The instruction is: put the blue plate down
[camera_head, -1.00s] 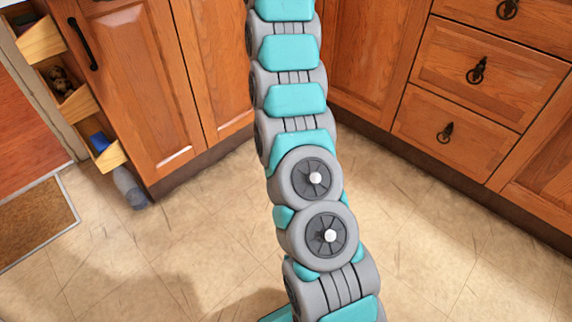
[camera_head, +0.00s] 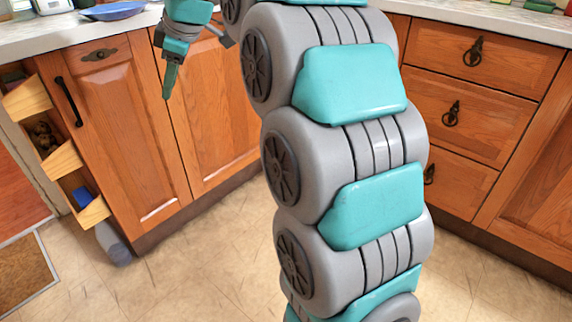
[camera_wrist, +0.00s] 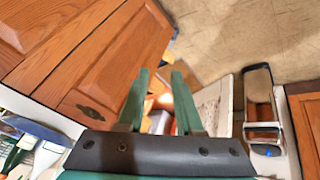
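A blue plate (camera_head: 112,11) lies on the counter at the top left of the head view, cut off in part by the upper edge of the picture. My gripper (camera_head: 167,96) hangs in front of the cabinet doors, to the right of and lower than the plate, fingers pointing down. It is apart from the plate. In the wrist view my gripper (camera_wrist: 160,72) shows two green fingers with a gap between them and nothing held. A bluish edge (camera_wrist: 38,128) shows at the lower left there; I cannot tell if it is the plate.
The counter (camera_head: 38,38) runs along the top left, with several items at its back. Wooden cabinet doors (camera_head: 112,140) stand below it. Small open bins (camera_head: 92,212) jut out at the left, with a grey bottle (camera_head: 112,243) near the floor. The tiled floor (camera_head: 190,275) is clear.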

